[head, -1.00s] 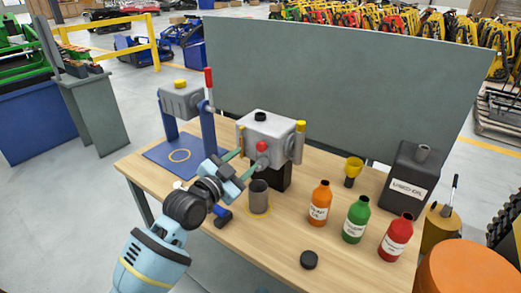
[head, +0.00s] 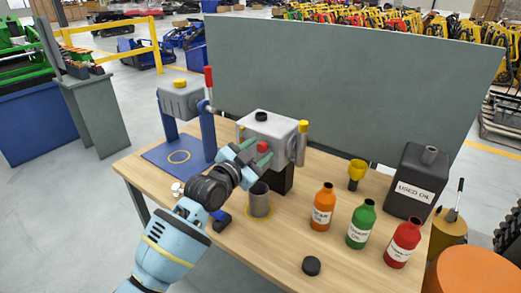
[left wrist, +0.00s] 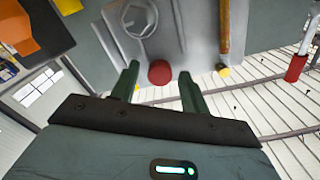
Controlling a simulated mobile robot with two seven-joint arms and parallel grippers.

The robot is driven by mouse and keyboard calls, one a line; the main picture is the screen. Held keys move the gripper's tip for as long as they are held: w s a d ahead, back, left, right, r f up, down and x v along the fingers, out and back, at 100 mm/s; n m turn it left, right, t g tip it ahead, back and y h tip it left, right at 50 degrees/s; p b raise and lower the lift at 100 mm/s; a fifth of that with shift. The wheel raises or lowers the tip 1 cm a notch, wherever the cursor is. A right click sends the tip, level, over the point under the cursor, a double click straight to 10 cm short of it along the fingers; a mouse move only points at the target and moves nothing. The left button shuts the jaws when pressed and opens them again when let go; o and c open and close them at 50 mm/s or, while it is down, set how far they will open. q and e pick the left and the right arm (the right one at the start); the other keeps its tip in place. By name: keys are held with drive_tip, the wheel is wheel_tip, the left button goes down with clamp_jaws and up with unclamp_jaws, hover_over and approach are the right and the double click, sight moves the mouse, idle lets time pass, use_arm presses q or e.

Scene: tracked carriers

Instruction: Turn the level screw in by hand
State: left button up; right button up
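A grey housing (head: 268,128) stands on a dark block on the wooden bench. A round red knob, seemingly the level screw (head: 263,147), sticks out of its front face. In the left wrist view the red knob (left wrist: 160,73) lies between the tips of my green fingers. My left gripper (head: 256,151) is open at the housing front; in the left wrist view the gripper (left wrist: 160,78) shows a gap on each side of the knob. My right gripper is not in view.
A grey cup (head: 259,200) stands below the housing. Orange (head: 322,208), green (head: 360,225) and red (head: 402,243) bottles stand to the right, with a used oil can (head: 416,182) and yellow funnel (head: 356,172). A black cap (head: 311,266) lies near the front edge. A blue stand (head: 208,135) is at left.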

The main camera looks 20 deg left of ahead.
use_arm(q)
drive_tip(key=c, duration=0.7)
drive_tip(key=shift+r+m, duration=0.1)
drive_tip(key=shift+m, duration=1.1)
drive_tip(key=shift+c, duration=0.2)
drive_tip(key=m+p, duration=0.1)
drive_tip(key=m, duration=0.2)
drive_tip(key=shift+r+m, duration=0.15)
drive_tip(key=shift+m, duration=0.25)
drive_tip(key=m, duration=0.3)
drive_tip(key=shift+p, duration=0.3)
drive_tip(key=shift+f+m, duration=0.3)
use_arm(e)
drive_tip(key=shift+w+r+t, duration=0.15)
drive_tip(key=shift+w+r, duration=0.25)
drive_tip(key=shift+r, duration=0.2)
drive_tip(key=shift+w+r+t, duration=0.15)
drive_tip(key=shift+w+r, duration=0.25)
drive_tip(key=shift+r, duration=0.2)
